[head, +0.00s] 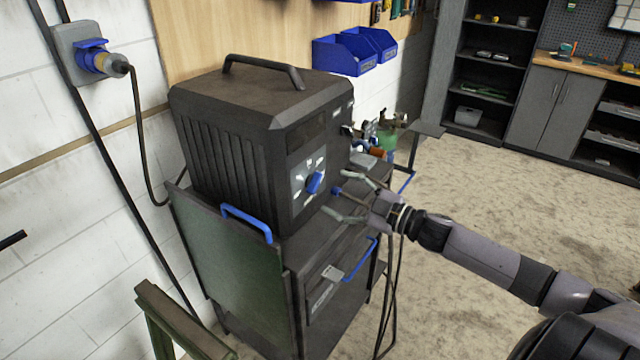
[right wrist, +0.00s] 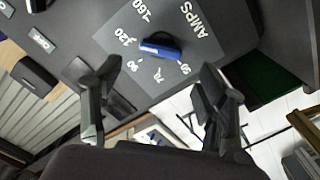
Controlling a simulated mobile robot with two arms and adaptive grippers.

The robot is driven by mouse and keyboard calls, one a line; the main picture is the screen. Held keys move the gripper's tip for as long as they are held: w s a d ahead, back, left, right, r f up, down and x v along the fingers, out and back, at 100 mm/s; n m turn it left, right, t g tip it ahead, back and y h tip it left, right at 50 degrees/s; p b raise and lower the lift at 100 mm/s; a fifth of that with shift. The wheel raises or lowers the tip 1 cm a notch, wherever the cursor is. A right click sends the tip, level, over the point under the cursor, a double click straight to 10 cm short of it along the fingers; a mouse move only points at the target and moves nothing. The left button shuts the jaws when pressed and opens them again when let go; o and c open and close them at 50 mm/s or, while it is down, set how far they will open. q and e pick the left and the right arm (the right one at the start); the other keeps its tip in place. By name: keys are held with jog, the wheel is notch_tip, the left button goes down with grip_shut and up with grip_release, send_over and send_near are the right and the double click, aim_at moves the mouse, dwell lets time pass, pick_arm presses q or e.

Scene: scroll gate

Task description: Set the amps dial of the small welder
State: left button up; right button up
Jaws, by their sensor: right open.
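The small welder (head: 225,150) is a dark box with a top handle, standing on a dark cart. Its amps dial is a blue knob (head: 315,182) on a light plate on the front face. In the right wrist view the knob appears beyond and between the fingertips (right wrist: 160,75). My left gripper is not seen.
The cart (head: 230,265) has blue handles (head: 247,222) and hanging cables. A wall socket with a blue plug (head: 95,60) is at left. Blue bins (head: 340,55) hang behind. A green-framed stand (head: 175,325) is at the front. The floor to the right is clear.

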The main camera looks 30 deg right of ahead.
aim_at(318, 187)
jog(key=x, duration=0.3)
jog(key=shift+w+a+r+p, duration=0.1)
jog(key=shift+w+r+p, duration=0.05)
jog(key=shift+w+p, duration=0.15)
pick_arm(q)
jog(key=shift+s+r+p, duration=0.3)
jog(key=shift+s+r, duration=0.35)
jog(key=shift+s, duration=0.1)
pick_arm(e)
jog(key=shift+x, duration=1.2)
jog(key=shift+a, duration=0.1)
jog(key=c, duration=1.1)
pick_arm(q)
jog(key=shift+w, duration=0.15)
pick_arm(e)
jog(key=shift+c, duration=0.2)
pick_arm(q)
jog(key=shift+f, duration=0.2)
pick_arm(e)
jog(key=shift+f+n, duration=0.25)
jog(key=shift+n, duration=0.15)
jog(key=n+b, duration=0.2)
jog(key=n, duration=0.2)
jog(key=shift+f+n, duration=0.15)
jog(key=shift+n, duration=0.15)
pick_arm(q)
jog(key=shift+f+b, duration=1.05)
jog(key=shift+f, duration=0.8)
pick_arm(e)
jog(key=shift+n, duration=2.2)
